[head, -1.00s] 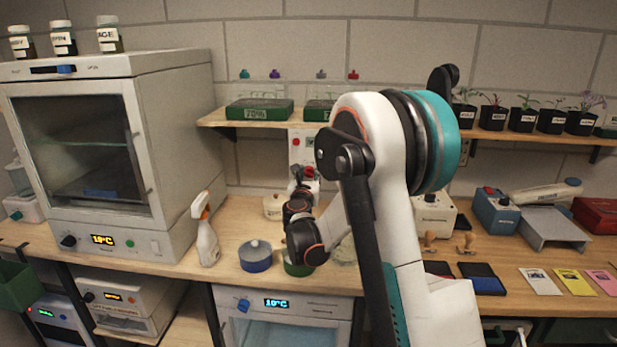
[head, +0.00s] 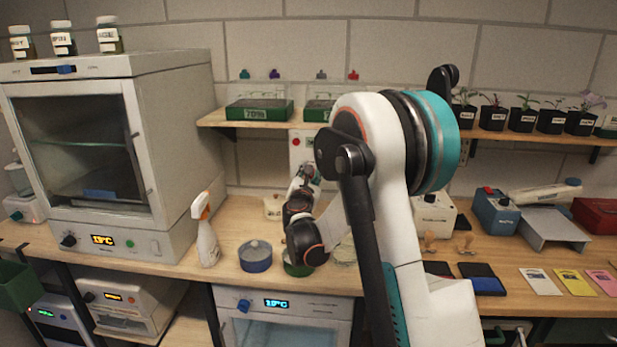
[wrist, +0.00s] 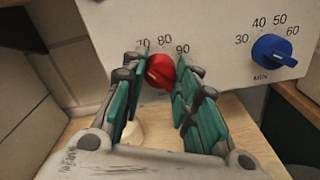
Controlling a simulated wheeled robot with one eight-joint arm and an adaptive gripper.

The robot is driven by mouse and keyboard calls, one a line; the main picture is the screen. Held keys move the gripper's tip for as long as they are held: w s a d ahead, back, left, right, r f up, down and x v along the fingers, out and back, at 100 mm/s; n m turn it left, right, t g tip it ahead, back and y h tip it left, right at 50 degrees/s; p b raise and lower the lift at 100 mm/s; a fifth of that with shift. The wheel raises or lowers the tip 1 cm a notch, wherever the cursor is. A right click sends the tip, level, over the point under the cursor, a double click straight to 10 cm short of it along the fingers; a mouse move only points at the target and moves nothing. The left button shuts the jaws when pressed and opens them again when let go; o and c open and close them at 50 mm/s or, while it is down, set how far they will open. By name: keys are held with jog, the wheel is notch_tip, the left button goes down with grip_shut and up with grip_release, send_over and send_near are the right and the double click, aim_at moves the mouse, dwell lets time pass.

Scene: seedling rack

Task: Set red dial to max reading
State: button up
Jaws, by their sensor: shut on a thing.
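The red dial (wrist: 160,71) is on a pale panel (wrist: 225,25) in the wrist view, with the numbers 70, 80 and 90 printed around its top. My gripper (wrist: 163,78) has its green-padded fingers on either side of the dial and is shut on it. The fingers hide parts of the dial's scale. I cannot clearly tell which number the dial points at. In the head view the panel (head: 297,150) stands at the wall behind the bench, and my arm covers much of it.
A blue dial (wrist: 273,51) marked MIN sits right of the red one. On the bench are a spray bottle (head: 206,235), a blue pot (head: 256,258) and a green pot (head: 297,269) near my arm. A shelf with green trays (head: 259,110) hangs above.

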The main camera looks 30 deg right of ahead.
jog(key=m, duration=1.8)
jog(key=shift+m, duration=0.4)
jog(key=o, duration=1.1)
jog(key=v, duration=1.2)
